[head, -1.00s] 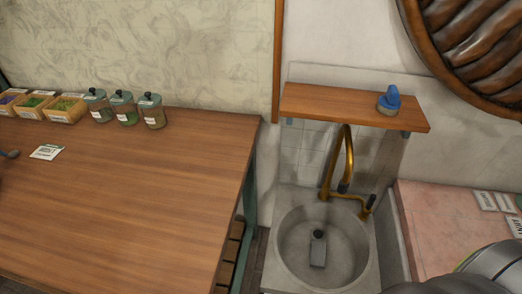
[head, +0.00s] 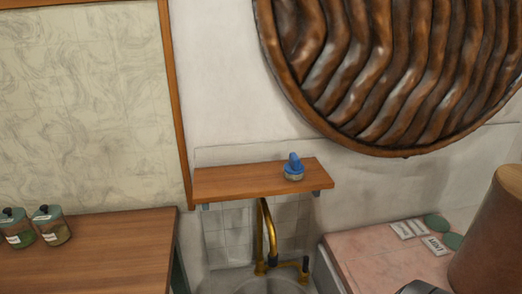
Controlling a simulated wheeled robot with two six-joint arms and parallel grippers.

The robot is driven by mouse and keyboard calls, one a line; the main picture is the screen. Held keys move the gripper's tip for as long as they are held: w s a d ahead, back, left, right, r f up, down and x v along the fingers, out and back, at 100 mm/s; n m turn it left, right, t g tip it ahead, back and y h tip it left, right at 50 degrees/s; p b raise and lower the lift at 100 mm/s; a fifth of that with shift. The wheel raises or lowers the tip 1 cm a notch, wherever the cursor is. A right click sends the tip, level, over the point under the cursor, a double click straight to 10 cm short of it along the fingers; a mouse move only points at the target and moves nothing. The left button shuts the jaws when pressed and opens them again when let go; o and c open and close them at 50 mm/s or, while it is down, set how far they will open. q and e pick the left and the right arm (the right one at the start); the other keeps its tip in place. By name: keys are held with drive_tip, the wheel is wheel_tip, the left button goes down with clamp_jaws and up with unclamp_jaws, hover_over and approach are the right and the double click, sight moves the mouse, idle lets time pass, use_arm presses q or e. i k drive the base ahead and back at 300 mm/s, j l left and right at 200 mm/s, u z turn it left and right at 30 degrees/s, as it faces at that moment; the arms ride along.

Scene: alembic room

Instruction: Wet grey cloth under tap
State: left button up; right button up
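The brass tap (head: 270,240) rises behind the sink at the bottom of the head view, with a side handle at its right. Only the back rim of the grey stone sink (head: 253,278) shows; the rest of the basin is cut off by the lower picture edge. I see no grey cloth in this view. Neither of my grippers shows. A small grey rounded shape at the bottom edge, right of the sink, is too cut off to identify.
A wooden shelf (head: 240,182) above the tap bears a blue-topped item (head: 293,168). A wooden table (head: 100,250) with lidded jars (head: 52,224) stands left. A pink counter (head: 375,255) with labels and green discs lies right, near a large brown cylinder (head: 492,235).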

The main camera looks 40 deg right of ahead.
sight(303, 272)
drive_tip(key=j+z, duration=0.15)
drive_tip(key=j, duration=1.05)
drive_tip(key=z, duration=1.95)
